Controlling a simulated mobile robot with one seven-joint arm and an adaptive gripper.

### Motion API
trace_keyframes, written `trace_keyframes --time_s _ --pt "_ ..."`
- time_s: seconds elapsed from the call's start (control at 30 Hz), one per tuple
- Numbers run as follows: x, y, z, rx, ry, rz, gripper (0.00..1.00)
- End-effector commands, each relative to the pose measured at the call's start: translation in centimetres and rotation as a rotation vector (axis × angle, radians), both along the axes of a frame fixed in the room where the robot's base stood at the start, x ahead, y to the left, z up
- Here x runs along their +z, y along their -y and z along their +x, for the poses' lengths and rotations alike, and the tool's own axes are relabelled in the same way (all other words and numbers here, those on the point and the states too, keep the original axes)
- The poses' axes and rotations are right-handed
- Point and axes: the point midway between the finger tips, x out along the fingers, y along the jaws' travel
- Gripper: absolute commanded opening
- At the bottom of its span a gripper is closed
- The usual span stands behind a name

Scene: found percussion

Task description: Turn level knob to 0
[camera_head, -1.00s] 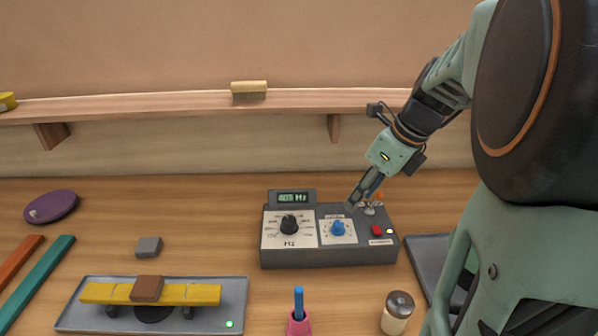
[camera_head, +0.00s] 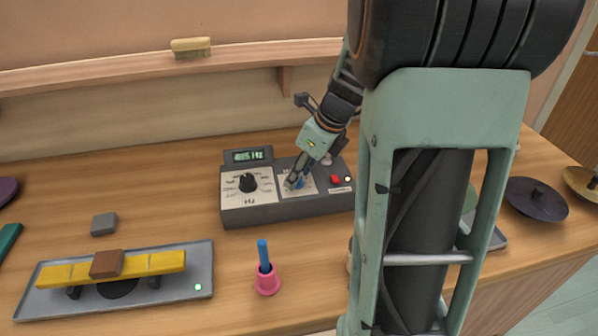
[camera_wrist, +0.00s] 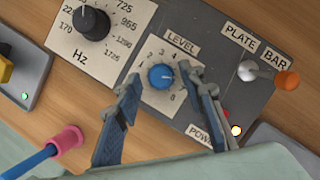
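The blue level knob (camera_wrist: 161,76) sits on a white dial plate marked LEVEL on the grey control box (camera_head: 290,211). Its white pointer mark is on the right side, but the exact number is hard to read. My gripper (camera_wrist: 167,88) is open, with one finger to the left of the knob and one to the right in the wrist view. The fingers look apart from the knob; how high they are above it is unclear. In the head view my gripper (camera_head: 296,181) partly covers the knob (camera_head: 301,181).
A black Hz knob (camera_wrist: 92,24) is left of the level knob. An orange-tipped toggle switch (camera_wrist: 268,77) and a lit power light (camera_wrist: 236,130) are to the right.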

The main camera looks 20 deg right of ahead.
Motion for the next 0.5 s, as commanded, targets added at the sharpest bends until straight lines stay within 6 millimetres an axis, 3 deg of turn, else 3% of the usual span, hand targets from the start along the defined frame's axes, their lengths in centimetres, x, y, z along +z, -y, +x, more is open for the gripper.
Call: trace_keyframes --time_s 0.07,0.4,0.5 --pt "0.02 0.00 -0.01 0.000 0.000 0.000 0.36" --pt "0.04 0.03 -0.01 -0.001 0.000 0.000 0.00" --pt "0.05 0.03 -0.02 0.000 0.000 0.000 0.00"
